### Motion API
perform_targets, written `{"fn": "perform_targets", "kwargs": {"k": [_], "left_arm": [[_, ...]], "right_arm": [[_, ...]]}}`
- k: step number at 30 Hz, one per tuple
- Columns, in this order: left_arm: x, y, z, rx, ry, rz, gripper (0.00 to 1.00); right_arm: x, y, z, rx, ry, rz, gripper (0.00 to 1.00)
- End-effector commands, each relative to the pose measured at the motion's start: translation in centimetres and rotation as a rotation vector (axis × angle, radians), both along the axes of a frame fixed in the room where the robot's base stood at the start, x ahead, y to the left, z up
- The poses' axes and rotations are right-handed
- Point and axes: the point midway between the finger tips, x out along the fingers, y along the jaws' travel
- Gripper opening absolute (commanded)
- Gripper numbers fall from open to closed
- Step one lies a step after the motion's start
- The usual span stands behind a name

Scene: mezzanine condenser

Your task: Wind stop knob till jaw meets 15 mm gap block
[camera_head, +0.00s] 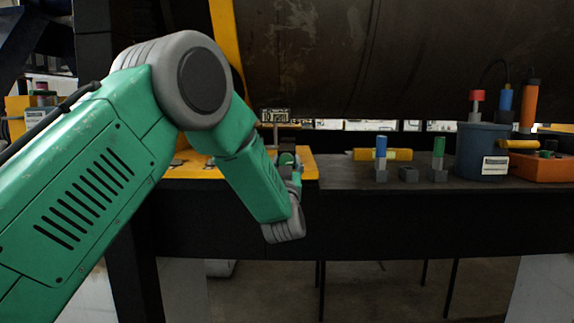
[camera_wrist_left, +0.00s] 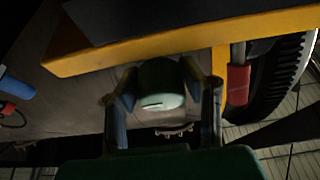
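My left gripper (camera_head: 288,163) reaches down to the right end of the yellow fixture (camera_head: 308,165). In the left wrist view, its fingers (camera_wrist_left: 160,88) lie on both sides of a dark green rounded knob (camera_wrist_left: 161,88) with a pale mark, and seem to be shut on it. In the head view the wrist partly hides the knob. Several small grey blocks stand on the bench, one with a blue top (camera_head: 380,150), one plain (camera_head: 408,174), one with a green top (camera_head: 438,150). I cannot tell which is the 15 mm gap block. The jaw cannot be made out. My right gripper is not seen.
A small display (camera_head: 275,115) stands behind the fixture; its text is too small to read surely. A yellow level-like bar (camera_head: 398,155) lies behind the blocks. A blue bin (camera_head: 483,150) with tools and an orange box (camera_head: 535,167) stand at right. A large dark cylinder (camera_head: 390,60) fills the back.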

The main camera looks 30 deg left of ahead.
Motion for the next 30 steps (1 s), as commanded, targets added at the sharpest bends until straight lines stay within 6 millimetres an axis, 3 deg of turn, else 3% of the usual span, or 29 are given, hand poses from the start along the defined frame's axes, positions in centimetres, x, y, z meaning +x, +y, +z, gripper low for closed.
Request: {"fn": "perform_targets", "kwargs": {"k": [1,2,3,14,30], "left_arm": [[0.0,0.0,-0.2,0.0,0.003,-0.001,0.42],[0.0,0.0,-0.2,0.0,0.003,-0.001,0.53],[0.0,0.0,-0.2,0.0,0.003,-0.001,0.56],[-0.4,-0.2,-0.3,0.0,0.002,0.0,0.56],[-7.9,-5.0,-4.3,-0.001,0.007,-0.002,0.56]], "right_arm": [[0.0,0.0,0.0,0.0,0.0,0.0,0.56],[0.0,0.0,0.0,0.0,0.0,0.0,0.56],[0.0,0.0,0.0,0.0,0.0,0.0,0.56],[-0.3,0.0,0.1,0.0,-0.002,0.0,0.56],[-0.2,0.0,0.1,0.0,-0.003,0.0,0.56]]}}
